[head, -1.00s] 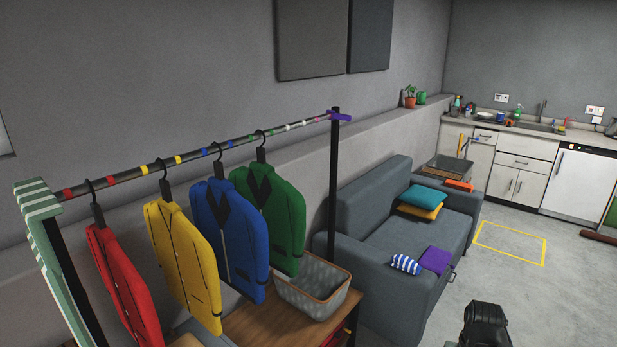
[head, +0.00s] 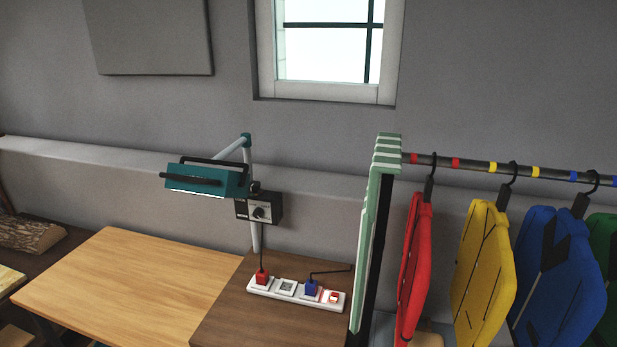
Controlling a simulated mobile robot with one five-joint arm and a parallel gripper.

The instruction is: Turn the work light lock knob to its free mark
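The work light (head: 208,179) has a teal head with a black handle. It hangs from a jointed arm on a pale post (head: 254,225) at the back of the wooden desk. The lock knob (head: 259,212) is a small round dark knob on a black box (head: 268,207) fixed to the post. Marks on the box are too small to read, so I cannot tell where the knob points. My gripper is not in this view.
A power strip (head: 327,299) with a red plug and a blue plug lies on the dark wooden top (head: 222,312). A lighter tabletop (head: 120,285) is clear to the left. A clothes rack (head: 371,235) with several jackets stands to the right.

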